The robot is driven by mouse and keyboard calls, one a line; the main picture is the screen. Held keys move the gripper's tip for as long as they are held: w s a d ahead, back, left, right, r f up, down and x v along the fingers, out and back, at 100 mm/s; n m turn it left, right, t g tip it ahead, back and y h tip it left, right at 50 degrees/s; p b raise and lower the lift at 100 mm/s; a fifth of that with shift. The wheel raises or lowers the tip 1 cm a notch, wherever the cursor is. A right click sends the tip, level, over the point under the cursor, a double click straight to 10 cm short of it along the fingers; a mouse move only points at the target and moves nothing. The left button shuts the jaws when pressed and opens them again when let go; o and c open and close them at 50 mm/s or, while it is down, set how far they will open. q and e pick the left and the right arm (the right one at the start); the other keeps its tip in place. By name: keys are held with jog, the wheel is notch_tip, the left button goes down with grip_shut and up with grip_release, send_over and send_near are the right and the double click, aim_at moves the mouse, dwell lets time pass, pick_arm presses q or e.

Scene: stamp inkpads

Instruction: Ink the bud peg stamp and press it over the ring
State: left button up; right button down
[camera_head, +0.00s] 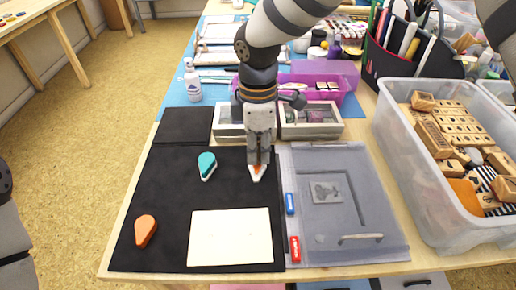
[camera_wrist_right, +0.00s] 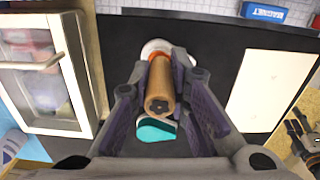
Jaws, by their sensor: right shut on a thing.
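My right gripper (camera_head: 260,160) is shut on the wooden peg stamp (camera_wrist_right: 160,88), whose near end carries a dark bud-like mark. Its far end points down at an open inkpad with a white rim and orange-red middle (camera_head: 257,173); this pad also shows in the wrist view (camera_wrist_right: 150,47). I cannot tell whether stamp and pad touch. A teal inkpad (camera_head: 207,164) lies left of it, and an orange one (camera_head: 146,231) lies at the front left. A cream paper sheet (camera_head: 230,237) lies in front of the gripper; I make out no ring on it. My left gripper is out of view.
A black mat (camera_head: 170,255) lies under the pads and paper. A grey framed panel (camera_head: 390,210) with blue (camera_head: 290,204) and red (camera_head: 294,249) blocks is to the right. A clear bin (camera_head: 430,208) of wooden stamps stands beyond. Boxes stand behind the gripper. The mat's left part is mostly free.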

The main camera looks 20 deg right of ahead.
aim_at(258, 138)
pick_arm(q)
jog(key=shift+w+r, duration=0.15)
pick_arm(e)
jog(key=shift+r, duration=0.3)
jog(key=shift+r+p, duration=0.7)
jog(key=shift+r, duration=2.05)
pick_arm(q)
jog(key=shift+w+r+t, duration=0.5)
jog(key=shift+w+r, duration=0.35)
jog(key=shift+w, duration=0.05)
pick_arm(e)
jog(key=shift+f, duration=0.1)
